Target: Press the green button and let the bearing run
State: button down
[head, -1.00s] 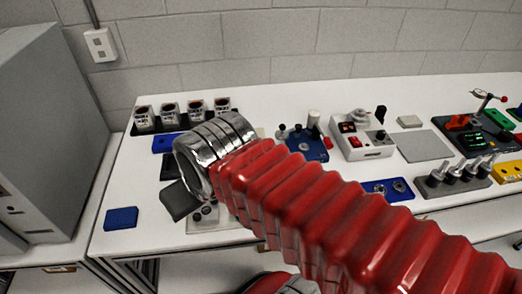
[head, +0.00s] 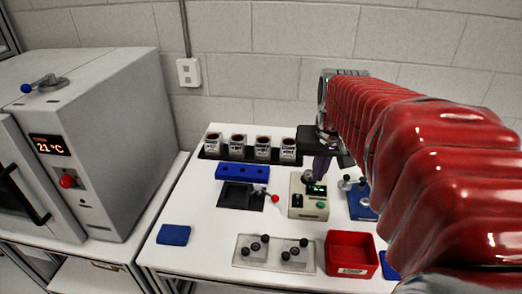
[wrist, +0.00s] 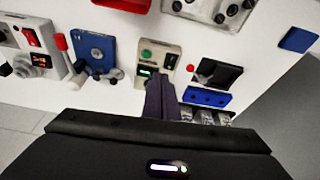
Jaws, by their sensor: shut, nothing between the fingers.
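A beige tester box (head: 297,210) stands on the white table, with a lit green display (head: 316,190) and a green button (head: 321,205) on its top. In the wrist view the green button (wrist: 146,54) lies beyond my fingertips, past the lit display (wrist: 147,72). My gripper (head: 319,176) is shut and empty, pointing down at the box's rear end. In the wrist view my gripper (wrist: 158,82) overlaps the box's near end, apart from the green button. A grey round part (head: 308,176) on the box is partly hidden by my gripper.
A black tray with a red-knobbed lever (head: 274,198) is left of the box; a blue fixture (head: 361,200) is close on its right. Cups (head: 263,148) stand behind. A red bin (head: 350,254) and a knobbed plate (head: 247,260) lie in front. An oven (head: 110,120) stands left.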

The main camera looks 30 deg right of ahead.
jog(key=shift+m+g, duration=0.3)
jog(key=shift+m, duration=0.1)
jog(key=d, duration=0.4)
jog(key=shift+f, duration=0.15)
send_near(321, 203)
jog(key=x, duration=0.5)
jog(key=shift+w+d, duration=0.1)
jog(key=shift+w, duration=0.05)
jog(key=shift+f, duration=0.6)
